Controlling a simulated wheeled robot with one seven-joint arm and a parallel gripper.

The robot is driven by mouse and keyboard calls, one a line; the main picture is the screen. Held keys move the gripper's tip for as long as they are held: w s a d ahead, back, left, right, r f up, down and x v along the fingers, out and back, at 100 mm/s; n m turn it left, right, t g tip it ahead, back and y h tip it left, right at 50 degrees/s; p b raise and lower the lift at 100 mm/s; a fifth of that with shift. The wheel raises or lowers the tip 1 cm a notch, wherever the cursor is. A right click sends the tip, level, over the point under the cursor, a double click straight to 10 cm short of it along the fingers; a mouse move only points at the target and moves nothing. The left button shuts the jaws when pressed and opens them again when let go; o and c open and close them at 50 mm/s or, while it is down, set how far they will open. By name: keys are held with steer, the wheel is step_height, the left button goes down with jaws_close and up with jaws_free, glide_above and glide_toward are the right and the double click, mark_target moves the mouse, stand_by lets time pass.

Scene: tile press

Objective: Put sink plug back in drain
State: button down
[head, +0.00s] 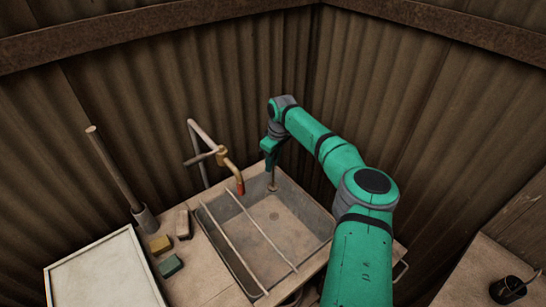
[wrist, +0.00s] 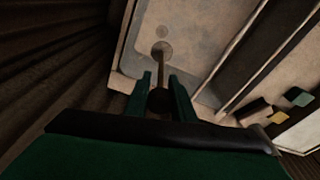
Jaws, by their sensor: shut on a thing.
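My gripper (head: 271,166) is shut on the upper end of the sink plug (head: 272,187), over the far part of the sink (head: 320,222). The plug has a thin upright stem with a small disc at its lower end. In the wrist view the stem runs from between my gripper's fingers (wrist: 161,76) to the plug's disc (wrist: 162,48). The drain (head: 274,216) is a small round mark in the sink floor, nearer the head camera than the plug. In the wrist view a round mark that looks like the drain (wrist: 162,31) lies just beyond the disc, apart from it.
A tap (head: 221,158) with a red-orange tip stands left of my gripper. Two thin bars (head: 262,232) cross the sink's left part. Yellow (head: 160,245), green (head: 171,265) and pale (head: 183,223) blocks lie on the left counter. Corrugated walls close in behind.

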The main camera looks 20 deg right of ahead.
mark_target(272, 184)
steer(key=f, duration=0.3)
steer(key=shift+s+d+f, duration=0.2)
steer(key=shift+d+f, duration=0.1)
step_height(272, 184, down, 5)
steer(key=shift+a+f, duration=0.1)
steer(key=shift+a, duration=0.05)
step_height(272, 184, down, 11)
stand_by(0.7)
steer(key=shift+f, duration=0.4)
stand_by(0.5)
steer(key=c, duration=1.4)
jaws_free()
steer(key=shift+c, duration=0.2)
